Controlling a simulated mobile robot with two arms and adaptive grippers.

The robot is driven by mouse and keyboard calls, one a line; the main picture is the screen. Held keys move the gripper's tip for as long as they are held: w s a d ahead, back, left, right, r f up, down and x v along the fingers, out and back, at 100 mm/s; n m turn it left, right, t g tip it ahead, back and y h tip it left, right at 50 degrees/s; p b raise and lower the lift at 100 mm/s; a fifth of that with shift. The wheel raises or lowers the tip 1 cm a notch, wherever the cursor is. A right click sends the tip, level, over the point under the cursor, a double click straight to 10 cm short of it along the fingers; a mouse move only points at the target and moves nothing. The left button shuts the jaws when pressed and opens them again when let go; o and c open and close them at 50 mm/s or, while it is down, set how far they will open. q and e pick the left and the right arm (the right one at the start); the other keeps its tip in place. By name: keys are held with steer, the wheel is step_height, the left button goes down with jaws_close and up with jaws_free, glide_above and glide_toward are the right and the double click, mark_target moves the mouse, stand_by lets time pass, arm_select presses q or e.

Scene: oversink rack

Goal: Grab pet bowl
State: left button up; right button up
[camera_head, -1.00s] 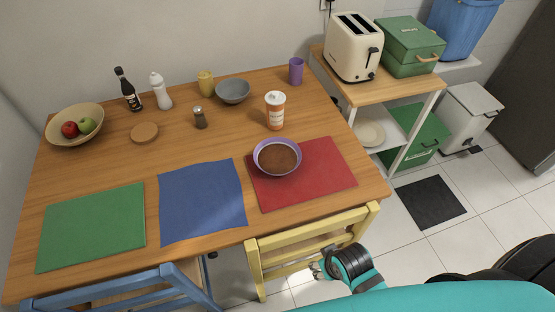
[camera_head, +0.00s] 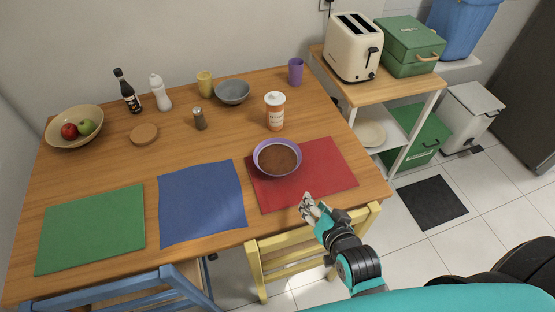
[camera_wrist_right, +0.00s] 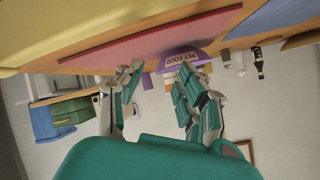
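The pet bowl (camera_head: 277,157) is purple with brown food inside. It sits upright on the upper left part of the red placemat (camera_head: 330,181). My left gripper is not in view.
A yellow chair (camera_head: 300,250) stands at the table's front edge, under my right arm. A white and orange bottle (camera_head: 275,112) and a grey bowl (camera_head: 232,91) stand behind the pet bowl. The blue placemat (camera_head: 202,203) to its left is bare.

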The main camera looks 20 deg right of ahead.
steer(key=shift+w+d+r+m+t+h, duration=0.2)
steer(key=shift+w+r+m+t, duration=0.3)
steer(key=shift+m+t, duration=0.1)
steer(key=shift+w+d+r+m+t+h, duration=0.2)
steer(key=shift+w+r+m+t, duration=0.25)
steer(key=shift+m+t, duration=0.15)
steer(key=p+x, duration=0.1)
steer(key=x, duration=1)
steer(key=shift+w+r, duration=0.1)
steer(key=shift+w, duration=0.15)
steer(key=x, duration=0.3)
steer(key=d+x, duration=0.1)
steer(key=x, duration=0.1)
steer(key=shift+w+p, duration=0.35)
steer(key=shift+s, duration=0.1)
jaws_close()
